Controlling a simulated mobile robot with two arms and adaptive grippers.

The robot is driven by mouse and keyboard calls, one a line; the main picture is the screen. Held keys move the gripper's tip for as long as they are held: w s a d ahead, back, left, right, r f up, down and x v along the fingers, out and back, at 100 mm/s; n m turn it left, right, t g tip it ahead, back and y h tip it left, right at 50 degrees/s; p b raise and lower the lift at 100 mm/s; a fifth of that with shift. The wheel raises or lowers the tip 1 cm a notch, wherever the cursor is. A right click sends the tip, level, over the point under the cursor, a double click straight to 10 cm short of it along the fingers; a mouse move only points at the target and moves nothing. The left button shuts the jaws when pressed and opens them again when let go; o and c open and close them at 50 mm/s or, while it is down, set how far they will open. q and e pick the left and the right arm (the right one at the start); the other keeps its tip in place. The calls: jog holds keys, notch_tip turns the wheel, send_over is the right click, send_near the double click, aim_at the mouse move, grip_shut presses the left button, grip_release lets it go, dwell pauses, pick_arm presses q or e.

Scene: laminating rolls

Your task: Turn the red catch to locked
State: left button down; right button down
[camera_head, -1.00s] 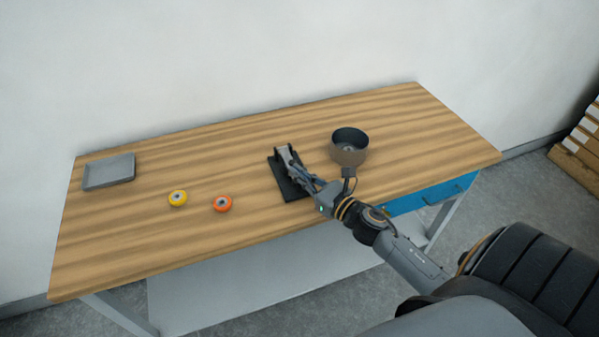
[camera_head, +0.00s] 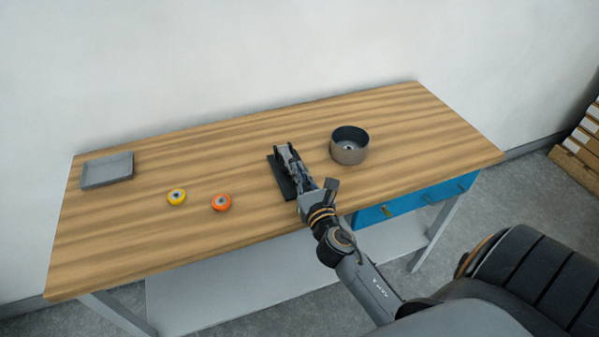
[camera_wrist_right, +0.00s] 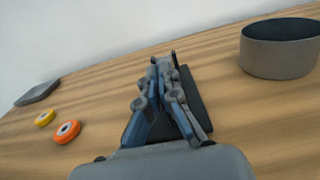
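A black base plate with an upright grey-and-black fixture (camera_head: 281,167) lies on the wooden table. Part of the plate (camera_wrist_right: 198,105) shows beside my fingers in the right wrist view. No red catch can be made out; my gripper covers much of the fixture. My right gripper (camera_head: 296,168) reaches over the plate, with its fingers at the fixture. In the right wrist view, the fingertips of my right gripper (camera_wrist_right: 163,68) are close together at the fixture's upright; whether they hold anything is hidden. My left gripper is not in view.
A grey round bowl (camera_head: 349,151) stands right of the fixture. An orange roll (camera_head: 221,203), a yellow roll (camera_head: 176,197) and a grey tray (camera_head: 107,171) are on the left. A blue drawer (camera_head: 410,203) hangs under the table's right front. The table (camera_head: 215,150) is clear behind the rolls.

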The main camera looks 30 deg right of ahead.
jog(key=c, duration=2)
grip_release()
jog(key=shift+c, duration=0.2)
jog(key=o, duration=0.4)
jog(key=shift+o, duration=0.2)
jog(key=v, duration=0.7)
jog(key=shift+s+a, duration=0.1)
jog(key=shift+s, duration=0.1)
